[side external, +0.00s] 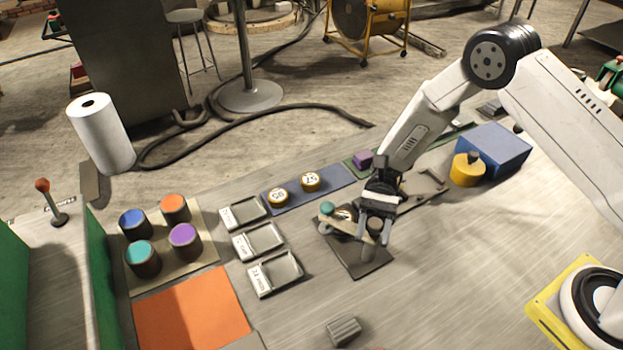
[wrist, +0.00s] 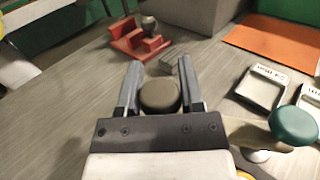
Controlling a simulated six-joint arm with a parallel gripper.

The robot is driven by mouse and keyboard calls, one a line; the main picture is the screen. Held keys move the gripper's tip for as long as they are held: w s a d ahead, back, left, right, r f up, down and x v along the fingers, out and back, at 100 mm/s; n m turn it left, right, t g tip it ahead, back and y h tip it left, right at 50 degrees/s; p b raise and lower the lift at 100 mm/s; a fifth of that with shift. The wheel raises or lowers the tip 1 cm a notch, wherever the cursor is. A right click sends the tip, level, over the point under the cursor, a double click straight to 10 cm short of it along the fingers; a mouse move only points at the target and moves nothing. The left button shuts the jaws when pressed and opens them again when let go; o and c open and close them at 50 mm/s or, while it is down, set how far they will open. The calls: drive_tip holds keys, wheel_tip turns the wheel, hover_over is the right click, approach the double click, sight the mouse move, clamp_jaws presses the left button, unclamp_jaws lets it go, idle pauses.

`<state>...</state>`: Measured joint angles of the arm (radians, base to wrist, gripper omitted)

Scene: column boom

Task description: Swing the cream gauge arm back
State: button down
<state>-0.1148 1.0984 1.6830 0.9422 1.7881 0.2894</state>
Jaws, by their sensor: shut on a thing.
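The cream gauge arm (side external: 346,230) lies over a dark base plate (side external: 362,264) near the middle of the bench. A teal knob (side external: 326,208) is at its left end, and it also shows at the right in the wrist view (wrist: 294,126). My gripper (side external: 375,236) is at the arm's other end, pointing down. In the wrist view my gripper (wrist: 160,90) has its two fingers on either side of a dark round knob (wrist: 159,95) and is shut on it. My gripper hides part of the arm in the side view.
Three labelled trays (side external: 258,240) stand left of the plate. A yellow weight (side external: 467,170) and blue box (side external: 493,148) stand back right.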

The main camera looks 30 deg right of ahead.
drive_tip(key=n+g+h, duration=0.1)
drive_tip(key=n+h, duration=0.1)
drive_tip(key=n+g+h, duration=0.2)
drive_tip(key=h, duration=0.1)
drive_tip(key=n+g+h, duration=0.1)
drive_tip(key=n+h, duration=0.1)
drive_tip(key=h, duration=0.1)
drive_tip(key=shift+s+d+g, duration=0.3)
drive_tip(key=shift+d+g, duration=0.05)
drive_tip(key=shift+g, duration=0.05)
drive_tip(key=shift+h, duration=0.3)
drive_tip(key=shift+c, duration=1.1)
unclamp_jaws()
drive_tip(key=shift+y, duration=0.4)
